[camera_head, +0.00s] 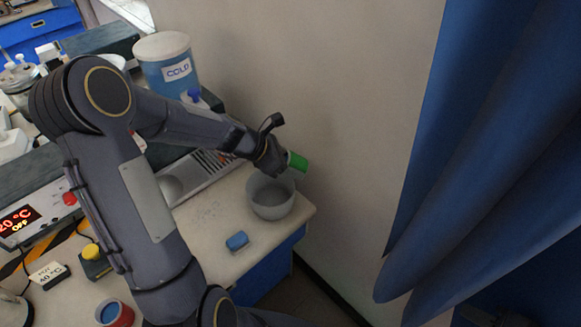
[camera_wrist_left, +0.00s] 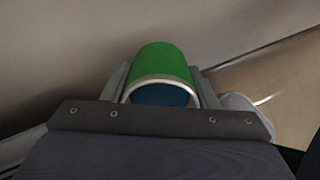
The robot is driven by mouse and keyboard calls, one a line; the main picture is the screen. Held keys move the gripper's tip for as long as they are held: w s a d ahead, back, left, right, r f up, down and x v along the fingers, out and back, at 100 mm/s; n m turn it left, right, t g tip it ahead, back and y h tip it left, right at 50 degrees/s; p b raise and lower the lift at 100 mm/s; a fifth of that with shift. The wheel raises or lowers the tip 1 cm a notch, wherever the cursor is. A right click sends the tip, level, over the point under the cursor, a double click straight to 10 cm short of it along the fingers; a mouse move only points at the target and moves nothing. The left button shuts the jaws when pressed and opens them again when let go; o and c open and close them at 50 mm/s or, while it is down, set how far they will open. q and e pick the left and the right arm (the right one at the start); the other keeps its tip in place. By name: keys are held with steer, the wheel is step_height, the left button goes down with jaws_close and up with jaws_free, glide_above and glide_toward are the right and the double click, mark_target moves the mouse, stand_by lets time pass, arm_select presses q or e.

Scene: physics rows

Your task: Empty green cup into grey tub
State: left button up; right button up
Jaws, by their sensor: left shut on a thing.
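The green cup (camera_head: 297,161) is held by my left gripper (camera_head: 284,160) above the grey tub (camera_head: 271,206). The cup lies tilted on its side, its closed end to the right in the head view. In the left wrist view the green cup (camera_wrist_left: 164,66) sits between the two fingers (camera_wrist_left: 161,88), with its pale rim towards the camera and a dark blue inside. The tub stands near the counter's right corner, and a grey surface shows inside it. Whether anything is in the cup or falling from it cannot be told. My right gripper is not in view.
A blue block (camera_head: 237,241) lies on the counter in front of the tub. A drink cooler marked COLD (camera_head: 167,64) stands behind my left arm. A red cup (camera_head: 114,313) and a yellow-topped box (camera_head: 94,259) are at the lower left. A wall and blue curtain are right.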

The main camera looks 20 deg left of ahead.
arm_select(q)
steer(key=shift+a+f+t+h+b, duration=0.15)
steer(key=shift+t+h+b, duration=0.4)
steer(key=shift+b, duration=2.25)
steer(key=shift+d+f+t+h+b, duration=0.15)
steer(key=shift+t+h+b, duration=0.4)
steer(key=shift+b, duration=2.3)
steer(key=shift+a+f+t+h+b, duration=0.1)
steer(key=shift+f+t+h+b, duration=0.3)
steer(key=shift+b, duration=2.4)
steer(key=t+h+b, duration=0.1)
steer(key=b, duration=0.1)
steer(key=r+t+h+b, duration=0.1)
steer(key=b, duration=0.2)
steer(key=h+b, duration=0.1)
steer(key=b, duration=0.2)
steer(key=shift+s+a+r+t+h, duration=0.15)
steer(key=shift+s+a+t+h, duration=0.1)
steer(key=shift+t+h, duration=0.15)
steer(key=b, duration=0.1)
steer(key=t+h+b, duration=0.1)
steer(key=b, duration=0.1)
steer(key=shift+s+a+r, duration=0.15)
steer(key=shift+a+r, duration=0.05)
steer(key=shift+r, duration=0.1)
steer(key=shift+s+r+t+h+b, duration=0.1)
steer(key=shift+r+t+h+b, duration=0.15)
steer(key=shift+t+h+b, duration=0.2)
